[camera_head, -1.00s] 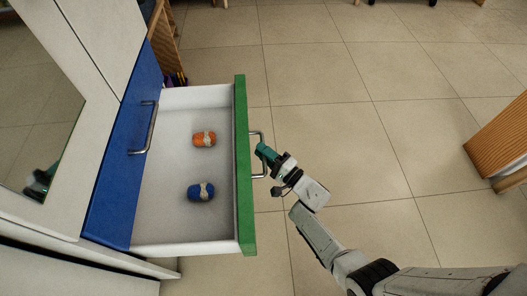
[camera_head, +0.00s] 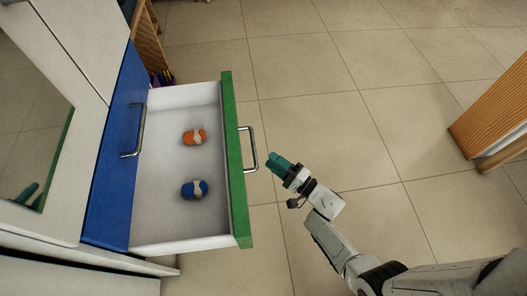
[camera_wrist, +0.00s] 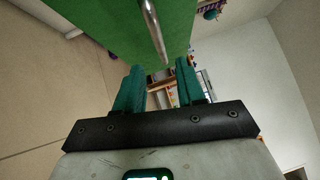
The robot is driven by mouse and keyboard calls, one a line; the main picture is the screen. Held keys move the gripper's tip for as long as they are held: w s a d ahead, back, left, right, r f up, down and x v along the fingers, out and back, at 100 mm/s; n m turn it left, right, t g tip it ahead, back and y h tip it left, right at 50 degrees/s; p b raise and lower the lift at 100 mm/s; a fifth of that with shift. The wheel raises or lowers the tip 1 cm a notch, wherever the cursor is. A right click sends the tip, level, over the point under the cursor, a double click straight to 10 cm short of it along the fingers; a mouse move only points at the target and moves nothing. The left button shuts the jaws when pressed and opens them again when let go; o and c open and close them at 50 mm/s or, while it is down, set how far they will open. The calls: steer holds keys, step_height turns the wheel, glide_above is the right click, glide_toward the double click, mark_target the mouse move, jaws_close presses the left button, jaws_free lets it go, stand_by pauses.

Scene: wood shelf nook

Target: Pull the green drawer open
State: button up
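The green drawer (camera_head: 232,160) stands pulled out from the cabinet, its white inside showing. An orange bundle with a pale band (camera_head: 194,137) and a blue one (camera_head: 194,189) lie in it. Its metal handle (camera_head: 249,149) is on the green front. My gripper (camera_head: 274,162) is just right of the handle, apart from it and holding nothing.
A blue drawer front (camera_head: 119,150) with its own handle is beside the open drawer, on the cabinet. Wooden furniture (camera_head: 488,125) stands at the right edge. The tiled floor (camera_head: 330,100) between is clear.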

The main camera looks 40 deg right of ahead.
steer(key=shift+v, duration=1.15)
steer(key=shift+w, duration=0.1)
steer(key=w+d+n+g+h, duration=0.2)
steer(key=d+n+g+h, duration=0.2)
steer(key=d+g+h, duration=0.3)
steer(key=s+a+r+n+g+y, duration=0.1)
steer(key=s+a+r+n+g, duration=0.25)
steer(key=s, duration=0.35)
steer(key=s+a+r+n+g+y+p, duration=0.1)
steer(key=s+a+r+n+g, duration=0.25)
steer(key=s+n, duration=0.2)
steer(key=s+a+r+n+g+y, duration=0.1)
steer(key=s+a+r+n+g, duration=0.25)
steer(key=s, duration=0.45)
step_height(320, 180, up, 27)
steer(key=p, duration=2.8)
steer(key=shift+w+a+r+g, duration=0.15)
steer(key=shift+w+a+g, duration=0.15)
steer(key=shift+a+g, duration=0.1)
